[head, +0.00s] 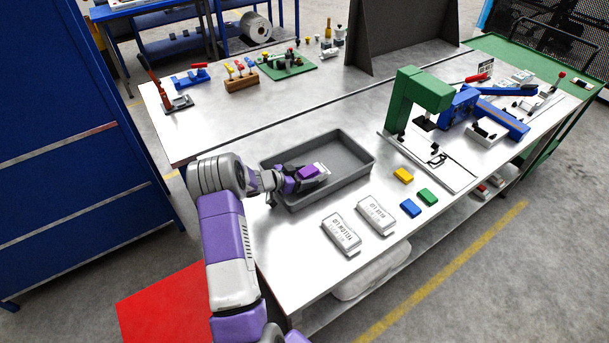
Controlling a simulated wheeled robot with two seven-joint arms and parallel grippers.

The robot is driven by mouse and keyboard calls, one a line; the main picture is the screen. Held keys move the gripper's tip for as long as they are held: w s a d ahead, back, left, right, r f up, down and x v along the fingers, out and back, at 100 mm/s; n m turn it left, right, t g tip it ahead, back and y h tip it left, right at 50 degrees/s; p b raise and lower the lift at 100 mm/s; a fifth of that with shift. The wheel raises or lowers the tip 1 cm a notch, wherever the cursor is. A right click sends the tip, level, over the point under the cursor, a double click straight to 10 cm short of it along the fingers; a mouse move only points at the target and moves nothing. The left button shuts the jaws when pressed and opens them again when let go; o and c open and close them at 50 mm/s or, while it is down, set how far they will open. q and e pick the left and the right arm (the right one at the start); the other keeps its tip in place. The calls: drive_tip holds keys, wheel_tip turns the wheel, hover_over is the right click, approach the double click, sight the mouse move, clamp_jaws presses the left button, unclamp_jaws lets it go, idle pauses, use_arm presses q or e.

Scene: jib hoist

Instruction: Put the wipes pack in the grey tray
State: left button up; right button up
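The grey tray (352,176) lies on the metal bench, an open shallow box with low walls. My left gripper (318,173) reaches in from the left, over the tray's left wall, with its fingers above the tray's inside. A small bright purple and white pack (308,171), which looks like the wipes pack, is between its dark fingers. The fingers seem shut on it. The near finger and the wrist hide part of the pack, and I cannot tell whether it touches the tray floor. My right gripper is not in view.
Two white labelled packs (342,233) lie in front of the tray. Yellow, blue and green blocks (403,175) lie to its right, near a green and blue press (420,92). Small tools and a green board (287,66) stand at the back. A blue cabinet (75,150) stands left.

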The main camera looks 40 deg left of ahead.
use_arm(q)
drive_tip(key=o, duration=0.4)
drive_tip(key=shift+r, duration=0.1)
drive_tip(key=shift+r, duration=0.25)
drive_tip(key=shift+r+p, duration=0.45)
drive_tip(key=shift+r, duration=0.1)
drive_tip(key=v, duration=1.2)
drive_tip(key=shift+f+p, duration=0.2)
drive_tip(key=shift+p, duration=0.2)
